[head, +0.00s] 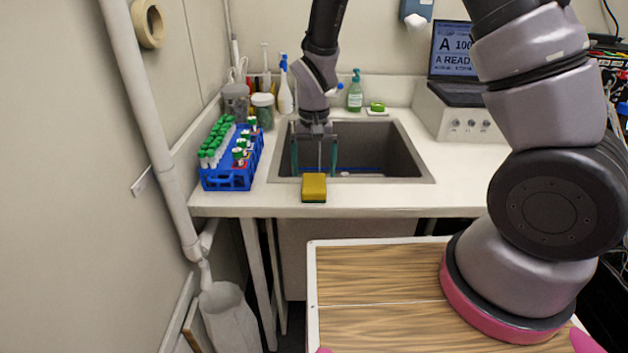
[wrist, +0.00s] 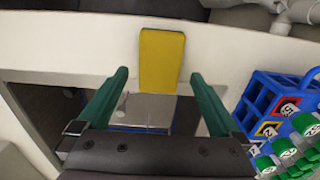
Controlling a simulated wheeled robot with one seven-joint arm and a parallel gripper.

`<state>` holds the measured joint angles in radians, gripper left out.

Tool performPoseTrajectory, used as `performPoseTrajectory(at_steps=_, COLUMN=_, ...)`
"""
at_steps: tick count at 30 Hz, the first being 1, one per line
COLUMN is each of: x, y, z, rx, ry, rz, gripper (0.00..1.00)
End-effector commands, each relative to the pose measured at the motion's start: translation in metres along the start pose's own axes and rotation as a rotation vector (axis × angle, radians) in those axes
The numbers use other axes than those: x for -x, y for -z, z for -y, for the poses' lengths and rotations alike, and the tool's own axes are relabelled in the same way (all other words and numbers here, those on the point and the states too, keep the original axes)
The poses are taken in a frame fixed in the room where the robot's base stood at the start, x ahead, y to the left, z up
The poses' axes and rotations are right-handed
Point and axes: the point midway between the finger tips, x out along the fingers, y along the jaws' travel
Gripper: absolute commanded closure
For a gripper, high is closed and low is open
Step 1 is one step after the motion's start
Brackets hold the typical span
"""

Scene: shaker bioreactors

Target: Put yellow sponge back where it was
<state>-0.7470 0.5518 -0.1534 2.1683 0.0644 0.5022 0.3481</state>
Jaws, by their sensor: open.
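The yellow sponge (head: 314,187) lies on the white counter at the front rim of the sink, and its side looks dark green. In the wrist view the sponge (wrist: 161,60) lies just beyond the fingertips, roughly centred between them. My gripper (head: 315,172) is open and empty over the sink, behind the sponge in the head view. Its two green fingers also show in the wrist view (wrist: 160,75), apart from the sponge. The sink (head: 392,160) is a dark grey basin set in the counter. A smaller green and yellow item (head: 377,106) sits at the sink's back edge.
A blue rack (head: 230,180) of green-capped tubes stands left of the sink; it also shows in the wrist view (wrist: 262,100). Spray bottle (head: 285,92), jars and soap bottle (head: 355,92) stand behind. A laptop on a white device (head: 465,115) is at right. The counter right of the sponge is clear.

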Motion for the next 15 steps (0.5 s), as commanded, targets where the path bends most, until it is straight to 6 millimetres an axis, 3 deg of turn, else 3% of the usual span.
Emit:
performPoseTrajectory(at_steps=7, x=0.051, y=0.0, z=0.001, rx=0.001, ry=0.003, rz=-0.003, gripper=0.0)
performPoseTrajectory(at_steps=15, x=0.072, y=0.0, z=0.0, rx=-0.001, ry=0.0, rz=0.0, gripper=0.0)
